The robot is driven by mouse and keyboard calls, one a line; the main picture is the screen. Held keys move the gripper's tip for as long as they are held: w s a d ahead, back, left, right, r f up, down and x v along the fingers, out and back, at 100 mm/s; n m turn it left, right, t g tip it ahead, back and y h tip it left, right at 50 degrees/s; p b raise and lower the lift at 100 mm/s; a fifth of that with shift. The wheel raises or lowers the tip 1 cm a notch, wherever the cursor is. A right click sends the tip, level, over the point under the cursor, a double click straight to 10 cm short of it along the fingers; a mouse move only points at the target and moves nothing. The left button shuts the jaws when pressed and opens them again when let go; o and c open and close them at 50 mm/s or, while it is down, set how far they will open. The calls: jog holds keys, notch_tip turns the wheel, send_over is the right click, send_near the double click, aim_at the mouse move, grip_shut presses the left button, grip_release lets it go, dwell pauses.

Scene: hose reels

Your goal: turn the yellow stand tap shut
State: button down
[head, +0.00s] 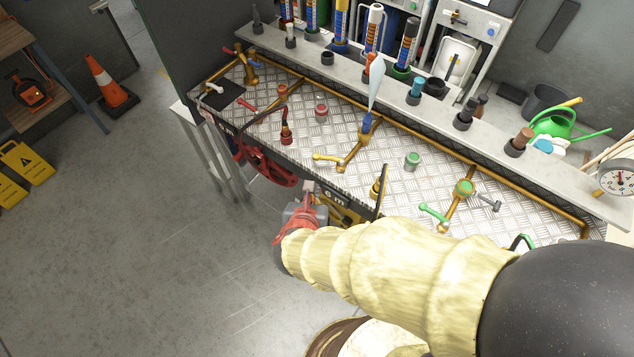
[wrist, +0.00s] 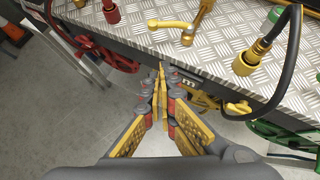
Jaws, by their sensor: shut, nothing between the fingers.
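The yellow stand tap (head: 357,146) stands on the bench's tread-plate top. It is a brass-coloured post with a yellow lever (head: 328,158) sticking out to the left in the head view. In the wrist view the lever (wrist: 168,23) shows at the top centre, pointing left, with the brass spout beside it. My gripper (head: 309,188) is at the bench's front edge, partly hidden behind my arm's pale sleeve. In the wrist view its fingers (wrist: 160,76) are together and empty, short of the bench edge. The gripper is apart from the tap.
A red hose reel (head: 268,167) hangs on the bench front, left of my gripper. A yellow hose connector (wrist: 247,60) with a black hose arches over the edge at the right. Similar taps with red (head: 250,70) and green (head: 434,213) levers stand on either side.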

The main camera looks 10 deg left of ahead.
aim_at(314, 158)
jog(key=shift+w+a+f+b, duration=0.2)
jog(key=shift+w+f+b, duration=0.45)
jog(key=shift+w, duration=1.15)
jog(key=shift+w+a+f+b, duration=0.25)
jog(key=shift+w+f, duration=0.75)
jog(key=shift+w, duration=0.85)
jog(key=shift+w+a+f+b, duration=0.2)
jog(key=shift+w+f+b, duration=0.45)
jog(key=shift+w, duration=1.15)
jog(key=shift+w+a+f+m+h+p, duration=0.1)
jog(key=shift+w+a+m+h+p, duration=0.35)
jog(key=shift+m+h+p, duration=0.6)
jog(key=w+m+h+p, duration=0.1)
jog(key=a+m+h+p, duration=0.1)
jog(key=shift+w+m+p, duration=0.25)
jog(key=shift+w+p, duration=0.15)
jog(key=shift+w, duration=0.5)
